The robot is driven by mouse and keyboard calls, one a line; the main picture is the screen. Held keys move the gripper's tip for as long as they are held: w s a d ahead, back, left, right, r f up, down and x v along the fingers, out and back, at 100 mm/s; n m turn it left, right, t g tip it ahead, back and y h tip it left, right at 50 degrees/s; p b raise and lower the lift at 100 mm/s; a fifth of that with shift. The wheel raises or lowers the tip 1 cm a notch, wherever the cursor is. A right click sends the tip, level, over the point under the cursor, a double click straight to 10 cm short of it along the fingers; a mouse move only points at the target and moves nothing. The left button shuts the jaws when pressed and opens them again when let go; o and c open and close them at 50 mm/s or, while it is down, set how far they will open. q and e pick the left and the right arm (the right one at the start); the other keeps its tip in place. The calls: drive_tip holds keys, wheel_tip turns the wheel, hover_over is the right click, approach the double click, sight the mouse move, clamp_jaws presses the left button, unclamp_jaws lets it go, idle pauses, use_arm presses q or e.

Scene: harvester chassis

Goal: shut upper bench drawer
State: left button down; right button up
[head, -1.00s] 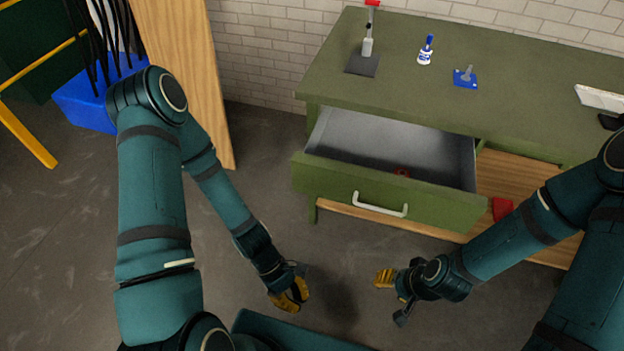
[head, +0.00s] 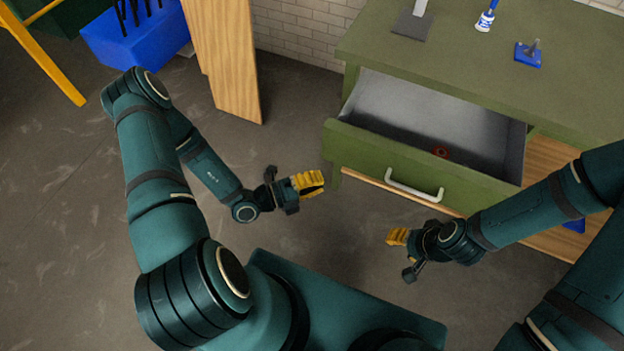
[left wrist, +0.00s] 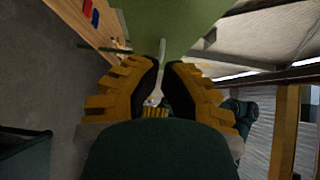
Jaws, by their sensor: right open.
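The upper bench drawer (head: 360,152) is green with a grey inside and stands pulled out from the green bench (head: 445,55). A pale bar handle (head: 413,188) is on its front. My left gripper (head: 316,183) is in front of the drawer's left end, apart from it, with yellow fingers pointing right. In the left wrist view its fingers (left wrist: 162,70) are close together with a narrow gap, with a green surface beyond; whether they count as shut is unclear. My right gripper (head: 402,254) is open and empty, below the handle and apart from the drawer.
A small red ring-like thing (head: 440,153) lies inside the drawer. A blue-and-white bottle (head: 486,18) and a blue-based tool (head: 528,55) stand on the bench top. A wooden panel (head: 232,65) and a blue bin (head: 135,40) stand at the back left.

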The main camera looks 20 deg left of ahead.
sight(357, 159)
use_arm(q)
drive_tip(key=x, duration=0.2)
drive_tip(key=w+a+x, duration=0.1)
drive_tip(key=x, duration=0.2)
drive_tip(key=b+x, duration=0.1)
drive_tip(key=x, duration=0.2)
drive_tip(key=shift+w+a+f, duration=0.1)
drive_tip(key=shift+w+a, duration=0.05)
drive_tip(key=shift+w, duration=0.7)
drive_tip(key=shift+w, duration=0.1)
